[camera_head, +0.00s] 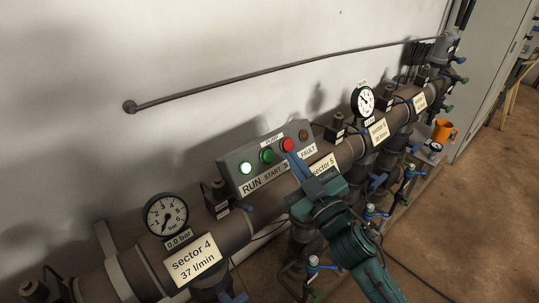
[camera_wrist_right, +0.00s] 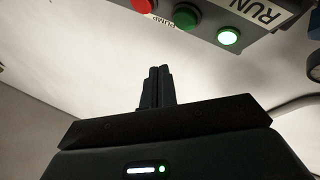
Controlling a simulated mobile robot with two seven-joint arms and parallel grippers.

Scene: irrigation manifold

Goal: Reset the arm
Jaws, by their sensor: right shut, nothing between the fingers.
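My right arm comes in from the lower right in the head view. Its gripper (camera_head: 297,163) is shut and empty, with the fingertips just below the red button on the pump control box (camera_head: 233,170). I cannot tell whether they touch the box. In the right wrist view the closed fingers (camera_wrist_right: 157,86) point up towards the wall, and the box's underside and buttons show above them. The box has a lit RUN lamp (camera_head: 245,167), a green START button (camera_head: 267,156), a red button (camera_head: 287,144) and a dark FAULT lamp (camera_head: 303,135). My left gripper is not in view.
A thick manifold pipe (camera_head: 232,232) runs diagonally below the box, with a 0.0 bar gauge (camera_head: 166,214), a farther gauge (camera_head: 363,100) and a sector 4 label (camera_head: 194,260). Several blue-handled valves hang along it.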

